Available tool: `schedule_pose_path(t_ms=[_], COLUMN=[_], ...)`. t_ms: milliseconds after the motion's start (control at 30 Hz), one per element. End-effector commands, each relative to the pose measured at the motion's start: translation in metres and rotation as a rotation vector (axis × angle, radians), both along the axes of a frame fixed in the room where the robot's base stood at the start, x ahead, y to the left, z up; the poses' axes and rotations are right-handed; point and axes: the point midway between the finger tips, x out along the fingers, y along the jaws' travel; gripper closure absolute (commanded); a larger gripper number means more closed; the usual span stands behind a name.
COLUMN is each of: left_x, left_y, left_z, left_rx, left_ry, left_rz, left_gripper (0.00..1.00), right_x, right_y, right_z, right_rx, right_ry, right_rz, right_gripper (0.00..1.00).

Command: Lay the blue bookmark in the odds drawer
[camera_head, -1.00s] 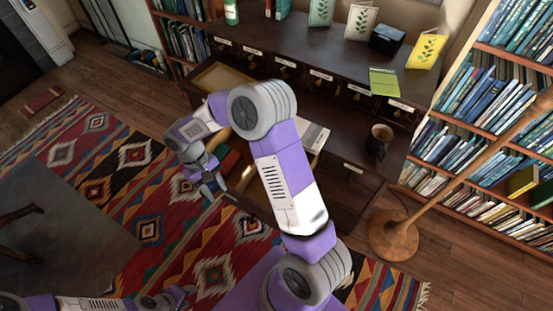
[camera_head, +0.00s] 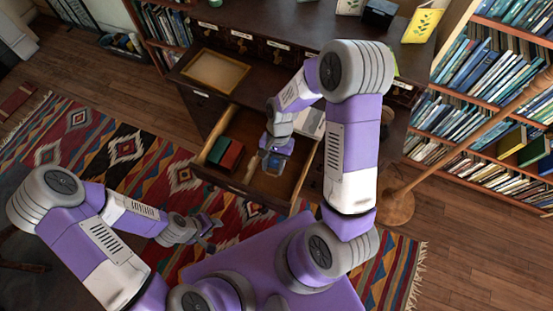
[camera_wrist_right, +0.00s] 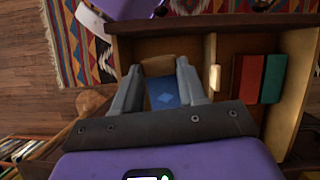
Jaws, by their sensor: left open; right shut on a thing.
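The blue bookmark (camera_wrist_right: 163,93) shows between the two fingers of my right gripper (camera_wrist_right: 166,80) in the right wrist view. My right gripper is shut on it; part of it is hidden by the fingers. In the head view my right gripper (camera_head: 273,166) hangs above the open drawer (camera_head: 239,188), right of the red and teal books. The wrist view shows the drawer's wooden floor and walls beneath and around the gripper. My left gripper (camera_head: 208,229) is open and empty above the rug, in front of the drawer.
A tray (camera_head: 215,71) lies on the desk. A white paper or book (camera_head: 312,122) is behind my right arm. Bookshelves (camera_head: 480,120) and a lamp base (camera_head: 396,207) stand at right.

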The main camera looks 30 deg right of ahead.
Motion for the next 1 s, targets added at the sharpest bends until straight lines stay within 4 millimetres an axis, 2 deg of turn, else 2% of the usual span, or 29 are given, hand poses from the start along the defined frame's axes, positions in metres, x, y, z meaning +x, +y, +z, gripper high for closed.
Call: schedule_pose_path(t_ms=[33,133,533,1000], left_x=[0.0,0.0,0.0,0.0], left_y=[0.0,0.0,0.0,0.0], left_z=[0.006,0.007,0.009,-0.027], left_rx=[0.0,0.0,0.0,0.0], left_ry=[0.0,0.0,0.0,0.0], left_rz=[0.0,0.0,0.0,0.0], left_gripper=[0.57,0.57,0.57,0.57], right_x=[-0.005,-0.008,-0.009,-0.008], right_y=[-0.002,-0.003,-0.002,-0.003], right_z=[0.004,0.002,0.002,-0.045], right_rx=[-0.006,-0.014,-0.014,-0.013], right_ry=[0.001,0.002,0.004,0.003], right_rz=[-0.054,-0.11,-0.113,-0.111], right_gripper=[0.87,0.87,0.87,0.87])
